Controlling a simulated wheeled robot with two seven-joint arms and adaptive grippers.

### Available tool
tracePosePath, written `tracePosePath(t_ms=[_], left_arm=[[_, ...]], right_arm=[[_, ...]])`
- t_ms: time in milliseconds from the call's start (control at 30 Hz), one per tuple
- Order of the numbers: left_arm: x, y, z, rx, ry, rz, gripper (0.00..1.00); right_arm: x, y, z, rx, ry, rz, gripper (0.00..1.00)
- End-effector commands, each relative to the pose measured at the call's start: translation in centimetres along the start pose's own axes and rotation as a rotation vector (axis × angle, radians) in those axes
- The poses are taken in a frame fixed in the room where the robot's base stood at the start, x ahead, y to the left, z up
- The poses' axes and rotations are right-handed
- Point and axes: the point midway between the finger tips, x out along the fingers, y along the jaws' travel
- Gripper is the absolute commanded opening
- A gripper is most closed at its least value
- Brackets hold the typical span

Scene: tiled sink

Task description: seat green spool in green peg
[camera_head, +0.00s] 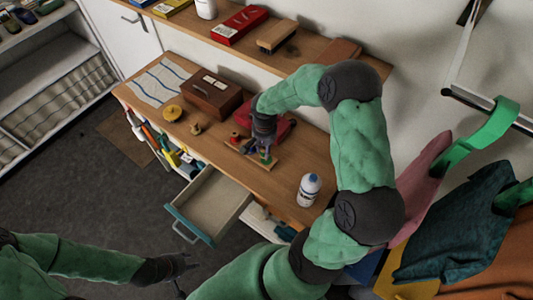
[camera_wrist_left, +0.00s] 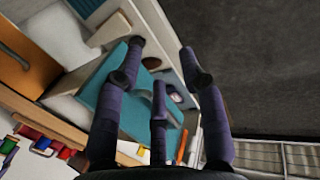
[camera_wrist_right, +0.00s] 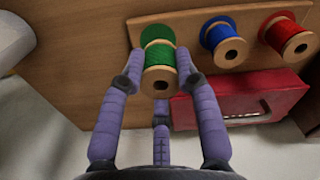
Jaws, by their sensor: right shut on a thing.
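The green spool (camera_wrist_right: 160,56), with pale wooden flanges, is between the fingers of my right gripper (camera_wrist_right: 161,72), which is shut on it. In the right wrist view it is over the left end of the wooden board (camera_wrist_right: 187,18). A green round part (camera_wrist_right: 156,34) shows just beyond the spool, at the green peg's place. The peg itself is hidden, and I cannot tell whether the spool is around it. In the head view my right gripper (camera_head: 264,142) is low over the board. My left gripper (camera_head: 183,264) is open and empty, away from the bench.
A blue spool (camera_wrist_right: 217,37) and a red spool (camera_wrist_right: 283,33) stand on the board. A red box (camera_wrist_right: 246,101) lies close beside it. A white bottle (camera_head: 309,188) stands right on the bench. An open drawer (camera_head: 208,207) juts out in front.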

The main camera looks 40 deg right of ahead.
Motion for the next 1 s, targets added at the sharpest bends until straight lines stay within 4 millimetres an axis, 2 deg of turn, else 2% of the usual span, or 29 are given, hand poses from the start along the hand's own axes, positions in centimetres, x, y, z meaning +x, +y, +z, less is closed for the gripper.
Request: tracePosePath(t_ms=[100, 300, 733, 767, 800, 833, 1000], left_arm=[[0.1, 0.0, 0.0, 0.000, 0.000, 0.000, 0.40], [0.2, -0.1, 0.0, 0.000, 0.000, 0.000, 0.40], [0.7, -0.2, 0.0, 0.000, 0.000, 0.000, 0.40], [0.6, -0.2, 0.0, 0.000, 0.000, 0.000, 0.40], [0.6, -0.2, 0.0, 0.000, 0.000, 0.000, 0.40], [0.5, -0.2, 0.0, 0.000, 0.000, 0.000, 0.40], [0.5, -0.2, 0.0, 0.000, 0.000, 0.000, 0.40]], right_arm=[[0.9, 0.7, -0.4, 0.002, -0.001, 0.000, 0.10], [3.6, 0.7, -0.3, 0.001, -0.003, 0.000, 0.10], [4.3, 0.6, -0.3, 0.000, -0.001, -0.001, 0.10], [4.2, 0.6, -0.3, 0.000, -0.001, -0.001, 0.38], [4.2, 0.6, -0.3, 0.000, -0.001, -0.001, 0.49], [4.1, 0.6, -0.3, 0.000, -0.001, -0.001, 0.56], [4.1, 0.6, -0.3, 0.000, -0.001, -0.001, 0.56]])
